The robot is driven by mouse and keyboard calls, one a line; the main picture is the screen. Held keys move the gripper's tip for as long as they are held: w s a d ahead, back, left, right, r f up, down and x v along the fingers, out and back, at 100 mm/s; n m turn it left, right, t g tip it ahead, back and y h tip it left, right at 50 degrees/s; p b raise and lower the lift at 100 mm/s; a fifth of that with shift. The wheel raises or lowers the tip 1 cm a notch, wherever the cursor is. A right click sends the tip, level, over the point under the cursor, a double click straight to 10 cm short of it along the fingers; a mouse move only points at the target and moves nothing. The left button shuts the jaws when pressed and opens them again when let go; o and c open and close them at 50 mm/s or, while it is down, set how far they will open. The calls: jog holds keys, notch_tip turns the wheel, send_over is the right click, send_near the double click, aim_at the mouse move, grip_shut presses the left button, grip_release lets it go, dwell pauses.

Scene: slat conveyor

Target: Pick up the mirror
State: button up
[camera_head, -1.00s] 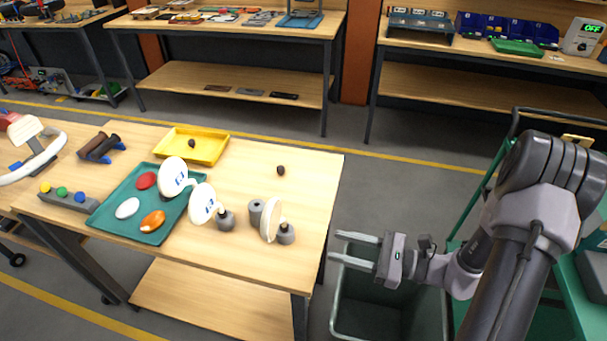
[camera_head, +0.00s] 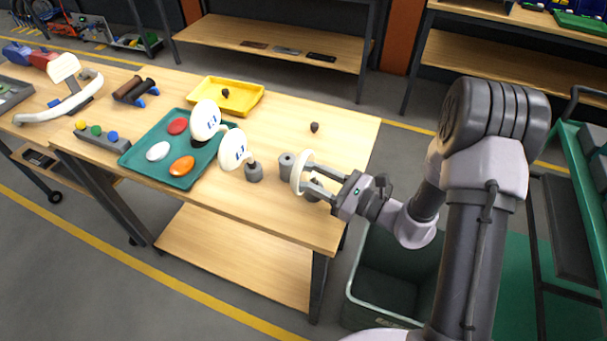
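The likely mirror (camera_head: 300,175) is a thin cream-rimmed disc seen nearly edge-on, upright near the right end of the wooden table. A dark grey round base (camera_head: 313,192) stands just right of it, partly hidden by my fingers. My gripper (camera_head: 308,179) reaches in from the right. Its two fingers are apart, with the tips at the disc's right side and the base between or behind them. I cannot tell whether they touch.
A grey cylinder (camera_head: 286,164) stands close left of the disc, and a grey base (camera_head: 254,172) farther left. A teal tray (camera_head: 140,159) holds coloured ovals; a yellow tray (camera_head: 252,106) lies behind. A green bin (camera_head: 372,302) stands right.

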jog(key=shift+d, duration=0.1)
grip_shut()
jog(key=shift+r, duration=0.1)
